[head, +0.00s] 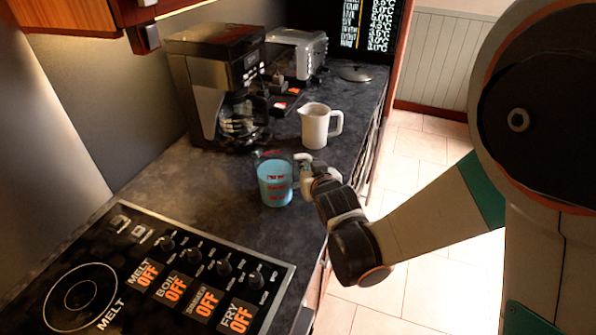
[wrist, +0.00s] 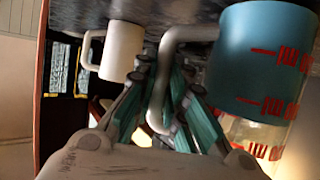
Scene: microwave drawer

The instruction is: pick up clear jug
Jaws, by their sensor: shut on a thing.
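The clear jug (head: 273,178) has red measuring marks and a blue filling. It stands upright at the counter's right side, just beyond the stove panel, and I cannot tell whether its base touches the counter. My gripper (head: 309,172) reaches it from the right and is shut on its handle. In the wrist view the jug (wrist: 262,60) fills the upper right, and its pale handle (wrist: 163,75) passes between the fingers of my gripper (wrist: 168,85). The fingers hide part of the handle.
A white jug (head: 316,125) stands close behind on the dark counter (head: 215,215). A coffee maker (head: 215,85) and a toaster (head: 297,55) stand farther back. A stove panel (head: 150,275) with knobs lies in front. The counter's right edge is close to my gripper.

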